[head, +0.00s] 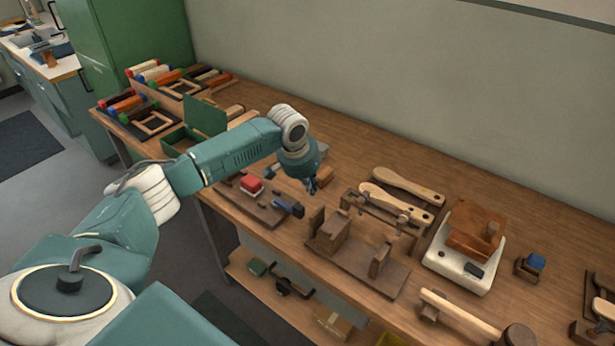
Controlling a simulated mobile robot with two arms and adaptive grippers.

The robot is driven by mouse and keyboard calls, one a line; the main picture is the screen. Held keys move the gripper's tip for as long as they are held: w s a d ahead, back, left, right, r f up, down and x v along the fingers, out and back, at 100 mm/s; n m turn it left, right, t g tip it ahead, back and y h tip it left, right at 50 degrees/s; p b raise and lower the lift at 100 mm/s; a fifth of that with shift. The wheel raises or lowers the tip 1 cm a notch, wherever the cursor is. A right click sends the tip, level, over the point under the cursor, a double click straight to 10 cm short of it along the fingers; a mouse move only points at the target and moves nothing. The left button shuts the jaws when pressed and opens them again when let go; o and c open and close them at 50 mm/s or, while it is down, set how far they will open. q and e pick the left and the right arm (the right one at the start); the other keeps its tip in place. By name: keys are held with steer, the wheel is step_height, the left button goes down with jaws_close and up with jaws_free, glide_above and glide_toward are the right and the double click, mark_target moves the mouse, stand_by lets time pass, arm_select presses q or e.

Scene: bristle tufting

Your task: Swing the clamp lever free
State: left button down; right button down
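My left arm reaches in from the left over the bench. Its gripper (312,187) points down above the bench, small and dark, and I cannot tell whether its fingers are apart. Just below and left of it, a dark lever with a blue-grey grip (290,207) lies low at the right end of a wooden base (262,208). It looks like the clamp lever, but this is hard to be sure of. The gripper appears apart from the lever. My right gripper is out of view.
To the right are a wooden fixture (350,262) with upright blocks, paddle-shaped brush bodies (408,187), a white scale-like device (462,252) and a mallet (460,316). Trays of coloured rolls (153,119) stand at the far left.

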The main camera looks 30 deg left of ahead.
mark_target(287, 205)
arm_select(q)
steer(key=shift+x, duration=0.85)
steer(key=s, duration=0.1)
steer(key=s+p, duration=0.1)
steer(key=s, duration=0.1)
steer(key=shift+s+a+r+p, duration=0.2)
steer(key=shift+s+p, duration=0.05)
steer(key=shift+p, duration=0.05)
steer(key=shift+s, duration=0.4)
steer(key=shift+f, duration=0.1)
